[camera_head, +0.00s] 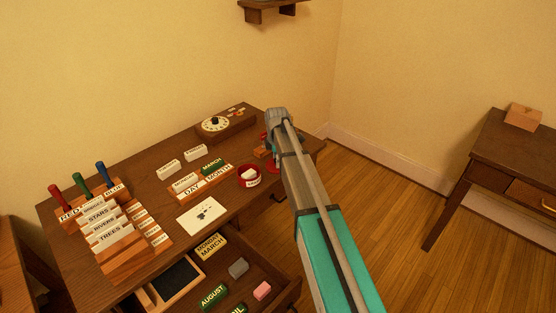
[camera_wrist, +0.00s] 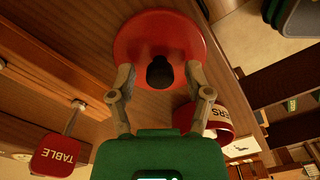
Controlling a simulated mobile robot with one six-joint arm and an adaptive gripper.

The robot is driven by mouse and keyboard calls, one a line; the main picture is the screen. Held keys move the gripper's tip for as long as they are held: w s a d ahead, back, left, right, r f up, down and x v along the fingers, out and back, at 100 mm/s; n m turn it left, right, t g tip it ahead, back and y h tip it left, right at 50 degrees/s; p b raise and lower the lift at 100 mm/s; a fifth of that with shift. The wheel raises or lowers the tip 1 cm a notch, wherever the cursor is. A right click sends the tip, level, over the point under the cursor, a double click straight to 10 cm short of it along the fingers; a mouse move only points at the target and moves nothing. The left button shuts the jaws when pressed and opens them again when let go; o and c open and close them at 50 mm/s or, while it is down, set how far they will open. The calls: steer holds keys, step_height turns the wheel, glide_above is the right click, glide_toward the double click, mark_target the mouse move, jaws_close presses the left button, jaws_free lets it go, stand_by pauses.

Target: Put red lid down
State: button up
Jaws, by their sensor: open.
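The red lid (camera_wrist: 140,35) is a round disc with a black knob (camera_wrist: 159,73). In the wrist view it appears to lie flat on the brown desk. My gripper (camera_wrist: 159,76) is open, with one finger on each side of the knob and visible space between. In the head view only a red edge of the lid (camera_head: 271,164) shows beside my arm, which hides the rest and the gripper's fingers. A red round container (camera_head: 249,181) stands open next to the lid, with a white label inside; it also shows in the wrist view (camera_wrist: 222,133).
A red tag reading TABLE (camera_wrist: 57,155) is near the gripper at left in the wrist view. The desk (camera_head: 150,160) holds a card rack (camera_head: 125,262), word blocks (camera_head: 185,185), a white card (camera_head: 201,214) and a dial (camera_head: 215,124). An open drawer (camera_head: 262,247) juts out at the front.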

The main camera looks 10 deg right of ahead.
step_height(320, 180, up, 12)
steer(key=p, duration=1.1)
steer(key=shift+p, duration=0.4)
stand_by(0.4)
steer(key=s+m, duration=1.8)
steer(key=s, duration=1.1)
steer(key=shift+s+d, duration=0.15)
steer(key=shift+d, duration=0.15)
step_height(320, 180, up, 2)
steer(key=shift+p, duration=0.95)
